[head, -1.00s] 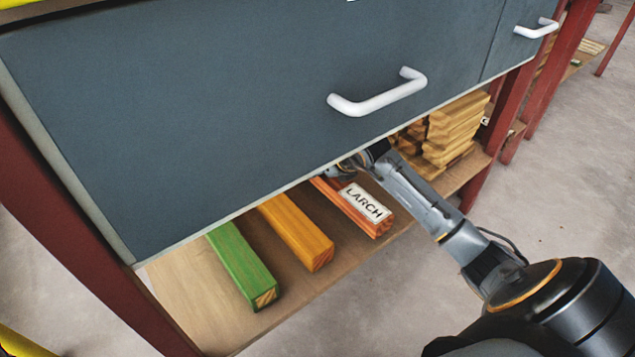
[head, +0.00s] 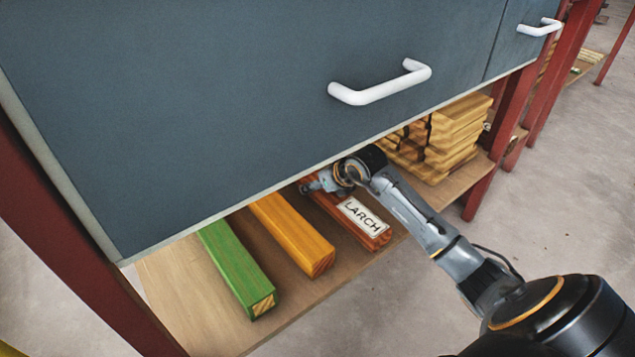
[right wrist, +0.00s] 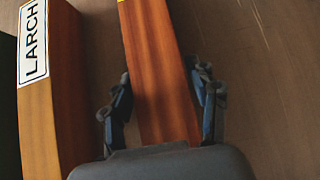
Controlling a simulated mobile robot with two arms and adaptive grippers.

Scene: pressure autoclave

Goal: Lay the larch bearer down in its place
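Two reddish bars lie side by side in the right wrist view. One, at the left, carries a white LARCH label (right wrist: 33,45). The other, a plain red-orange bearer (right wrist: 155,70), runs between the fingers of my right gripper (right wrist: 160,95), which sit close against both its sides. In the head view the LARCH label (head: 363,216) shows with red wood around it at the right of the lower shelf. My right gripper (head: 318,184) is at the inner end of this wood, partly hidden under the drawer edge. I cannot tell whether the held bearer touches the shelf. My left gripper is out of view.
An orange bearer (head: 293,236) and a green bearer (head: 238,270) lie to the left on the lower shelf (head: 180,295). Stacked boards (head: 450,135) stand at the right. The blue-grey drawer front (head: 220,110) hangs low over the shelf; a red leg (head: 495,145) stands beyond.

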